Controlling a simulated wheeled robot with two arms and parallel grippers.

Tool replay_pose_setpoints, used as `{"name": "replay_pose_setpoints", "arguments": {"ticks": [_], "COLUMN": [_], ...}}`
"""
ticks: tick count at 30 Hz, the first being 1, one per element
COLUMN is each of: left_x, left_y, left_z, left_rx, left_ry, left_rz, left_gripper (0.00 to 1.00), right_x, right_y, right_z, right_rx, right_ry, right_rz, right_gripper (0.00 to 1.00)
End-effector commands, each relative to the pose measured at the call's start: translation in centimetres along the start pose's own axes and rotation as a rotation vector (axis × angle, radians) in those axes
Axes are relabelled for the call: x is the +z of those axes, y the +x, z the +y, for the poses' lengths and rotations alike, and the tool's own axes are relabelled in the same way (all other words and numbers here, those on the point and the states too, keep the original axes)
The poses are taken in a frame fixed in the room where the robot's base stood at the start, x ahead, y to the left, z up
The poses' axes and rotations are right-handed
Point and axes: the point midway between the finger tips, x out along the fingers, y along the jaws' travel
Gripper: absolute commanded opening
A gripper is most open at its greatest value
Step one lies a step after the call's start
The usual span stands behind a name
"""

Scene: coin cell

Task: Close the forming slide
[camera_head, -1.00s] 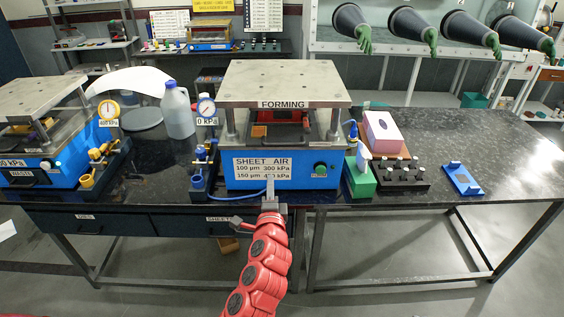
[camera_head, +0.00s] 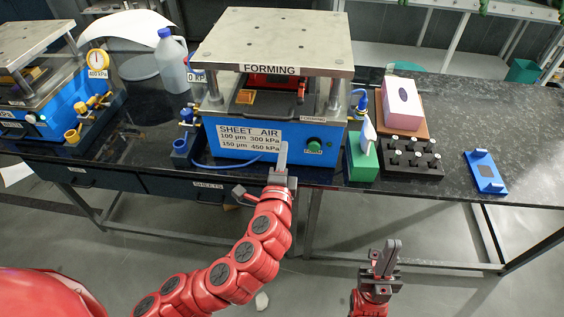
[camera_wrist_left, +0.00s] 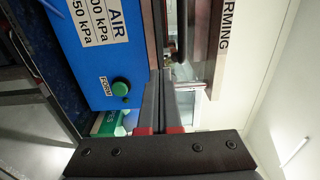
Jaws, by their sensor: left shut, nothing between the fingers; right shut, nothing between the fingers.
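The forming press (camera_head: 272,45) is a blue box under a thick grey plate on posts, labelled FORMING. In its gap a dark slide (camera_head: 255,110) with an orange patch shows, with red parts behind it. Whether the slide is fully in, I cannot tell. My left gripper (camera_head: 283,150) is shut and empty, pointing up in front of the press's blue front, left of the green button (camera_head: 314,145). In the left wrist view its fingers (camera_wrist_left: 165,76) are together near the press's gap, and the button (camera_wrist_left: 121,87) is beside them. My right gripper (camera_head: 387,252) is shut and empty below the table edge.
A green box (camera_head: 362,163), a black rack with several knobs (camera_head: 411,162), a pink tissue box (camera_head: 401,102) and a blue holder (camera_head: 485,172) stand to the right of the press. A jug (camera_head: 172,62) and another blue press (camera_head: 45,112) are at left. The right table end is clear.

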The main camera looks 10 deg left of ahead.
Motion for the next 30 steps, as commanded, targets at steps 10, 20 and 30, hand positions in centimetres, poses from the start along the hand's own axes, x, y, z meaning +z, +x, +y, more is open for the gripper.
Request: {"name": "replay_pose_setpoints", "arguments": {"ticks": [10,20,30], "left_x": [0.0,0.0,-0.1], "left_y": [5.8,8.6,8.9], "left_z": [-0.5,-0.2,-0.1], "left_rx": [0.001,0.0,0.0], "left_ry": [-0.002,0.0,-0.001], "left_rz": [-0.002,0.0,0.001], "left_gripper": [0.0,0.0,0.0], "right_x": [-0.5,-0.7,-0.7], "right_y": [2.8,3.9,3.9], "right_z": [0.1,0.2,0.2], "right_rx": [0.0,0.0,0.0], "right_ry": [0.0,0.0,0.0], "right_rz": [0.0,0.0,0.0], "right_gripper": [0.0,0.0,0.0]}}
